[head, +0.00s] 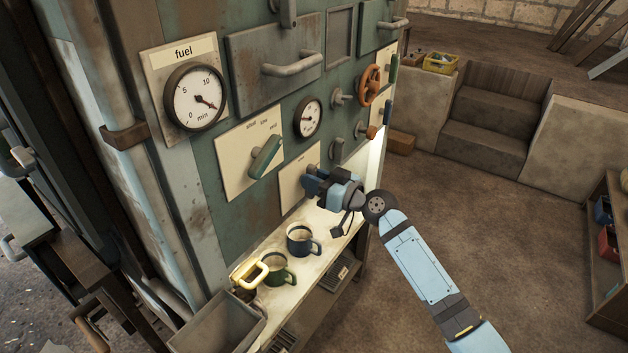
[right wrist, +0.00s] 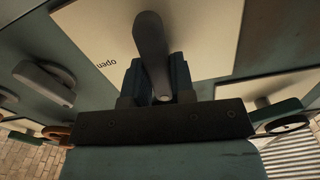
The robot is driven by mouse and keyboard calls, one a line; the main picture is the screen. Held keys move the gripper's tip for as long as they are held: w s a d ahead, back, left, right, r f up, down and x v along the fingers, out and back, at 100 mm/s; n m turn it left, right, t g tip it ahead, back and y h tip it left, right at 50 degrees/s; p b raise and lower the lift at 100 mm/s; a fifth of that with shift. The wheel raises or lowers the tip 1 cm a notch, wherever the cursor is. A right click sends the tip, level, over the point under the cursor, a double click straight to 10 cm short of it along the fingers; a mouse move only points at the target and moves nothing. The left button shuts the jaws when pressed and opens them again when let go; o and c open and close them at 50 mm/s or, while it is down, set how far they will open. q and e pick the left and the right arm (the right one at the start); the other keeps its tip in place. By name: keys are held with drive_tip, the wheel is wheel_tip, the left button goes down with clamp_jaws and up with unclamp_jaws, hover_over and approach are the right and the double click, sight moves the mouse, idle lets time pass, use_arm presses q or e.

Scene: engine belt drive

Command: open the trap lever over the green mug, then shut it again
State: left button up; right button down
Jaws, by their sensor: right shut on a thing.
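The green mug (head: 279,271) stands on the lit shelf low in the machine front, between a yellow mug (head: 250,272) and a dark blue mug (head: 301,240). Above the mugs, a cream plate (head: 291,190) carries the trap lever, mostly hidden by my gripper in the head view. My right gripper (head: 314,182) is at this plate, shut on the lever. In the right wrist view the grey lever (right wrist: 151,45) passes between the dark fingers, and the word "open" is on the plate beside it. My left gripper is not in view.
A green-handled lever (head: 266,156) on another plate is left of my gripper, below the fuel gauge (head: 194,96). A small gauge (head: 307,118) and an orange handwheel (head: 370,85) are above. A grey bin (head: 218,325) is at the shelf's near end. Open floor lies to the right.

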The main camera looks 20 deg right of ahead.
drive_tip(key=m, duration=0.3)
drive_tip(key=shift+d, duration=0.1)
drive_tip(key=m, duration=0.4)
drive_tip(key=shift+w+f, duration=0.1)
drive_tip(key=m+p, duration=0.1)
drive_tip(key=m, duration=0.2)
drive_tip(key=shift+d+f+m, duration=0.1)
drive_tip(key=shift+d+m, duration=0.05)
drive_tip(key=shift+m, duration=0.15)
drive_tip(key=shift+w+m+p, duration=0.1)
drive_tip(key=shift+m+p, duration=0.5)
drive_tip(key=shift+m, duration=0.5)
drive_tip(key=shift+f+m, duration=0.15)
drive_tip(key=shift+m, duration=0.75)
drive_tip(key=shift+p, duration=0.3)
drive_tip(key=c, duration=1)
unclamp_jaws()
drive_tip(key=shift+d, duration=0.1)
